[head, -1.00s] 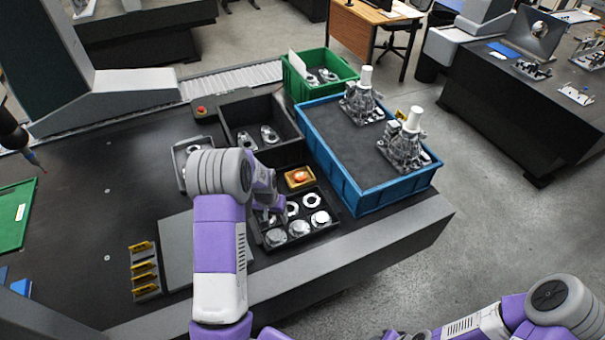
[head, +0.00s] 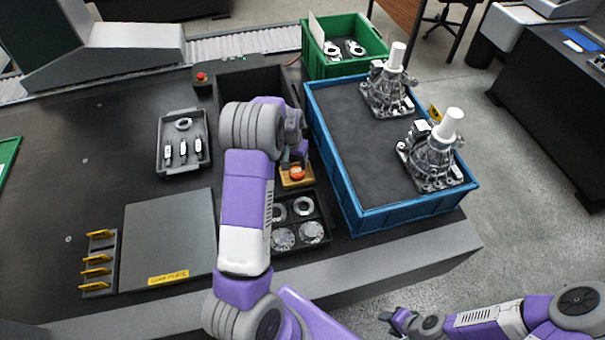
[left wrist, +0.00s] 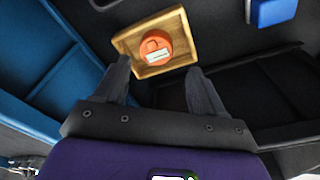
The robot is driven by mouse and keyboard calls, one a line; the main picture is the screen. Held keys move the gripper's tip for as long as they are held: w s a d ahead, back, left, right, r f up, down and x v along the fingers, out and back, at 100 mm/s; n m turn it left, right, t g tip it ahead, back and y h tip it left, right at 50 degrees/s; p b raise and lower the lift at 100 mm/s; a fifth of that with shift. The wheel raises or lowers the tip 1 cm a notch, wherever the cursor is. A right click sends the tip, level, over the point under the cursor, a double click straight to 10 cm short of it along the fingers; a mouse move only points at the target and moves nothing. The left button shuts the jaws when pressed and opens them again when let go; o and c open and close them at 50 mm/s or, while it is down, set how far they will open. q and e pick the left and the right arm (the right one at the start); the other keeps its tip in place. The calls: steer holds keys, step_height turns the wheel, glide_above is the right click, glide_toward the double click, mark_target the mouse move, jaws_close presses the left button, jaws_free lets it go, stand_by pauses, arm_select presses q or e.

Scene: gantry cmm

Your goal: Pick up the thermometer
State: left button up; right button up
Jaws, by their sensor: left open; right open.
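The likely thermometer is a round orange thing (head: 297,173) with a small pale label or display, best seen in the left wrist view (left wrist: 156,47). It sits in a small open wooden box (left wrist: 177,25), which also shows in the head view (head: 288,183). My left gripper (left wrist: 158,66) is open and empty, its fingertips at the near side of the box, one toward each side. In the head view my left gripper (head: 291,160) is partly hidden by its own arm. My right gripper (head: 394,317) is open and empty at the lower right, away from the table.
A blue crate (head: 368,222) with two metal housings stands right of the box. A black compartment tray (head: 322,215) with round metal parts lies in front. A grey tray (head: 162,160), a grey plate (head: 165,235) and a green bin (head: 318,70) stand around.

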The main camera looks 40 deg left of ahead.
mark_target(297, 172)
arm_select(q)
steer(key=shift+w+f, duration=0.25)
steer(key=shift+f, duration=0.3)
steer(key=f, duration=0.2)
steer(key=f+b, duration=0.1)
steer(key=f, duration=0.1)
steer(key=w+f, duration=0.1)
steer(key=f, duration=0.1)
steer(key=shift+w+f+b, duration=0.1)
steer(key=shift+f+b, duration=0.2)
steer(key=shift+b, duration=0.1)
steer(key=c, duration=0.9)
